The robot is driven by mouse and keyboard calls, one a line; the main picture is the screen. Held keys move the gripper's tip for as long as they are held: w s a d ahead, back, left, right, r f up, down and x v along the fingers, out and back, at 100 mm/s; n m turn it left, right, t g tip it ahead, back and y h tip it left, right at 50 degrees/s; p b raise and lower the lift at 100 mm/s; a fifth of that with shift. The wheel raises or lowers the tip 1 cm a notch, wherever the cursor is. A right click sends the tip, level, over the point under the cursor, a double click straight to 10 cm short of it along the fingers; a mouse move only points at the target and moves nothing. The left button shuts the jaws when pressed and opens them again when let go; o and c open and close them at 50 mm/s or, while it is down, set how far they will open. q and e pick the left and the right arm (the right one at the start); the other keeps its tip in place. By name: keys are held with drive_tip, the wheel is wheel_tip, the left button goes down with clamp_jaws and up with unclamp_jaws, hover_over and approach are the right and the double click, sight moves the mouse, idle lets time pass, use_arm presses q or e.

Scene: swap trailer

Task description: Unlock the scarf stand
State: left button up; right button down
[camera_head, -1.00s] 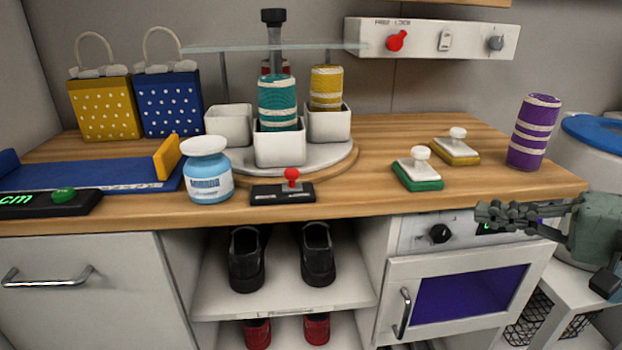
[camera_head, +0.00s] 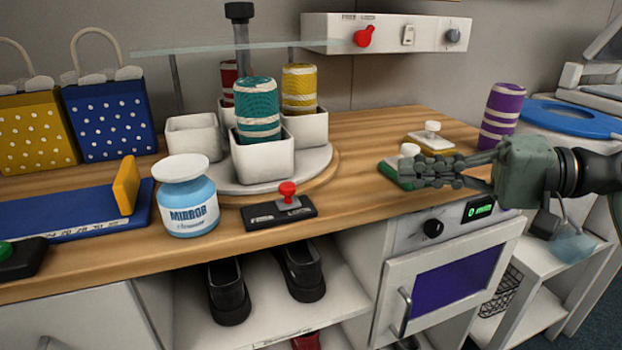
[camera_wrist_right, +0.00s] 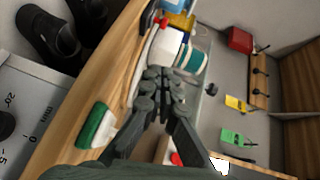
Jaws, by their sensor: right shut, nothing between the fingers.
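The scarf stand has a round base (camera_head: 318,170) with white cups. A teal rolled scarf (camera_head: 257,105) and a yellow one (camera_head: 299,88) stand in cups; a red one is partly hidden behind. A red lever (camera_head: 364,37) is on the wall panel (camera_head: 318,30), under small lettering that earlier reads like "FREE LOCK". Another red-knobbed slider (camera_head: 287,192) sits on a black plate at the counter front. My right gripper (camera_head: 415,170) is shut and empty, right of the stand, by the green stamp (camera_head: 388,170). It shows in the wrist view (camera_wrist_right: 160,85). My left gripper is out of view.
A blue jar (camera_head: 188,205) stands front left of the stand. A yellow stamp (camera_head: 432,140) and a purple rolled scarf (camera_head: 502,112) are at the right. A glass shelf (camera_head: 200,47) hangs above the stand. Counter between slider and green stamp is clear.

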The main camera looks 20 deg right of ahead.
sight(288, 195)
drive_tip(key=p+x, duration=0.1)
drive_tip(key=x, duration=0.9)
drive_tip(key=shift+a+r, duration=0.15)
drive_tip(key=shift+a, duration=0.05)
drive_tip(key=shift+s+a+f+p, duration=0.15)
drive_tip(key=shift+a, duration=0.4)
drive_tip(key=shift+s+a+f+p, duration=0.15)
drive_tip(key=shift+a+f, duration=0.05)
drive_tip(key=shift+a, duration=0.4)
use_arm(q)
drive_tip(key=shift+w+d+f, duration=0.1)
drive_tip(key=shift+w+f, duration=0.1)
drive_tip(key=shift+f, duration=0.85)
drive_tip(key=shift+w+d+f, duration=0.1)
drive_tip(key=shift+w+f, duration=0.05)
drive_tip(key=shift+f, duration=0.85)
use_arm(e)
drive_tip(key=shift+s+a+f, duration=0.1)
drive_tip(key=shift+a+f, duration=0.05)
drive_tip(key=shift+a, duration=0.45)
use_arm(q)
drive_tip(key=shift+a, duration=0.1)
